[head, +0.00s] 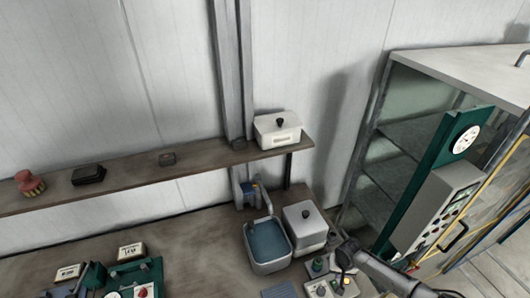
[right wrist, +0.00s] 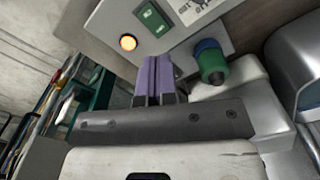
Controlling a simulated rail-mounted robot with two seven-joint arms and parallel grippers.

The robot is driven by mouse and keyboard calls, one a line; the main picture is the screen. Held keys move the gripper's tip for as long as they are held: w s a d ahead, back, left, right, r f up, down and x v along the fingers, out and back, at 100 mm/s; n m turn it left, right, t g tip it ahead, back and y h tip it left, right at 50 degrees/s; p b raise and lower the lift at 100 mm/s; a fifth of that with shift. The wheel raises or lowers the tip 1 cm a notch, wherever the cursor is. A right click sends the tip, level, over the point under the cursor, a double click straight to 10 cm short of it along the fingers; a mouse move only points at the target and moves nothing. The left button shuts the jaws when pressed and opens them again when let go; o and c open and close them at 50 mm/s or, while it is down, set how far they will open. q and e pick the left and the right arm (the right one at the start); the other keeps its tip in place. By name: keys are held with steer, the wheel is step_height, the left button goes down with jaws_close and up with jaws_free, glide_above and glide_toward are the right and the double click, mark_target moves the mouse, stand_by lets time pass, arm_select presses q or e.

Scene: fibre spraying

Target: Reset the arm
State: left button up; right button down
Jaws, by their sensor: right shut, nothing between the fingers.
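My right arm comes in at the lower right of the head view. Its gripper (head: 345,254) is over the small control box (head: 326,284) on the bench. In the right wrist view my right gripper (right wrist: 158,68) shows two purple fingers pressed together, with nothing between them. The fingers point at a grey panel. I cannot tell whether the fingertips touch the panel. My left gripper is not in view.
A water-filled sink (head: 268,243) and a grey lidded box (head: 305,222) stand on the bench left of my right gripper. The wall shelf (head: 130,168) holds a white lidded box (head: 278,130). A glass-sided cabinet (head: 400,140) with a green gauge column (head: 440,160) stands at right.

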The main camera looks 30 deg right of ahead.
steer(key=shift+s+n, duration=0.1)
steer(key=shift+n, duration=0.5)
steer(key=shift+s+d+n+g, duration=0.2)
steer(key=shift+s+n+g, duration=0.1)
steer(key=shift+n, duration=0.3)
steer(key=w+a+r+n+t+h, duration=0.1)
steer(key=w+a+r+n, duration=0.25)
steer(key=r, duration=0.25)
steer(key=w+a+r+n+t+h, duration=0.2)
steer(key=a+r+n, duration=0.1)
steer(key=r+n, duration=0.2)
steer(key=s+a+r+n+t, duration=0.2)
steer(key=a+r+t, duration=0.1)
steer(key=a+r, duration=0.65)
steer(key=s+a+r+m+t+y, duration=0.15)
steer(key=s+a+r, duration=0.25)
steer(key=s+a, duration=0.4)
steer(key=s+a+f+g+y, duration=0.1)
steer(key=s+f, duration=0.2)
steer(key=s, duration=0.4)
steer(key=s+a+f+m+g, duration=0.1)
steer(key=s+f+g, duration=0.1)
steer(key=s, duration=0.4)
steer(key=shift+s+f+y, duration=0.35)
steer(key=shift+s+f, duration=0.05)
steer(key=shift+f, duration=0.5)
